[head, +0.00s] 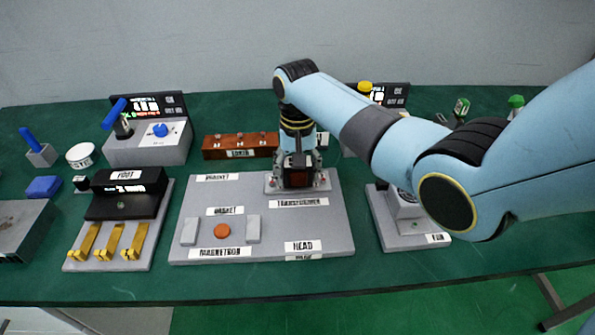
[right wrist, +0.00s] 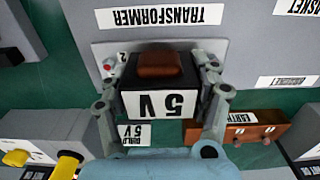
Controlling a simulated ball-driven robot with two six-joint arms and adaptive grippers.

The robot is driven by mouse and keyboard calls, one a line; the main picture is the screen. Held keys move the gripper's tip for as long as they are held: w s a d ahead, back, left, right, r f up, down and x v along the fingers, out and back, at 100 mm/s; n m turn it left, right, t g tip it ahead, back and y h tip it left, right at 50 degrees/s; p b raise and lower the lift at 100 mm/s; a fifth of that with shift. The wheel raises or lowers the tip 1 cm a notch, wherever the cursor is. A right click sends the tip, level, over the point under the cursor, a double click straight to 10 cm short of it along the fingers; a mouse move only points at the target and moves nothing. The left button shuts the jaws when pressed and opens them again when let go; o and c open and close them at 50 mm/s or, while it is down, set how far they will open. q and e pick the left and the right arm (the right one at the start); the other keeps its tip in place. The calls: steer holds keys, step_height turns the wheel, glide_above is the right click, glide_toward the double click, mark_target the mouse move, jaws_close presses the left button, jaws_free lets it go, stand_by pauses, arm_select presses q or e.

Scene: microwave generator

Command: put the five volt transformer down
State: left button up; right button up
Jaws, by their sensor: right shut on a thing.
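My right gripper (head: 297,180) points down at the back right of the grey board (head: 330,222). It is shut on the dark five volt transformer (head: 298,162), which has a brown core on top in the right wrist view and a white "5 V" label (right wrist: 155,104). The fingers of the right gripper (right wrist: 160,68) hold it from both sides. The transformer is over a light plate (head: 270,187) behind the "TRANSFORMER" label (head: 299,202). I cannot tell whether its underside touches the plate. My left gripper is not in view.
The brown earth bar (head: 240,146) stands close by, behind the board. A fan unit (head: 405,215) is to the right and a foot-switch unit (head: 115,225) to the left. An orange disc (head: 223,231) lies on the board. Green table shows in front.

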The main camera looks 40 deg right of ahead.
steer(key=shift+w+f, duration=0.15)
steer(key=shift+f, duration=0.05)
steer(key=o, duration=1.8)
steer(key=shift+f, duration=0.15)
steer(key=shift+c, duration=0.2)
step_height(320, 180, up, 12)
steer(key=shift+r, duration=0.15)
